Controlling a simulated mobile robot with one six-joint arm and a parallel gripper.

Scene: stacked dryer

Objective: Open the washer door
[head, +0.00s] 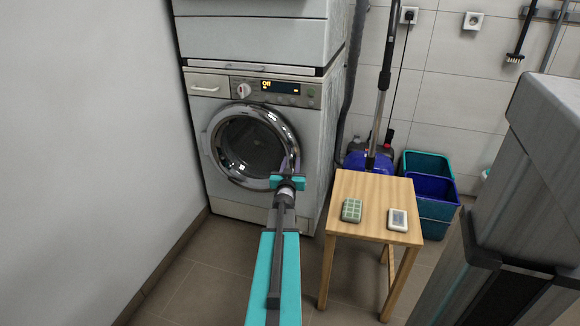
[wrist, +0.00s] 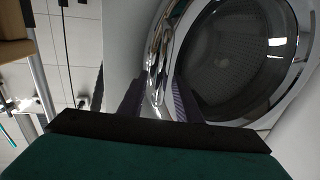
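The white washer (head: 265,200) stands under another machine, with a round chrome-rimmed door (head: 250,143) of dark glass that looks closed. My gripper (head: 290,164) is at the lower right of the door's rim. In the wrist view the door glass (wrist: 235,60) fills the right side. The two dark fingers of my gripper (wrist: 158,100) are apart, with the chrome rim (wrist: 156,75) showing between them. I cannot tell whether either finger touches the rim. The rim's part nearest the fingers is partly hidden by my gripper in the head view.
A wooden stool (head: 375,190) with two small items on top stands right of the washer. Behind it are a blue vacuum cleaner (head: 368,162) and teal and blue bins (head: 430,190). A white wall (head: 90,130) is close on the left. Some floor (head: 195,275) is clear.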

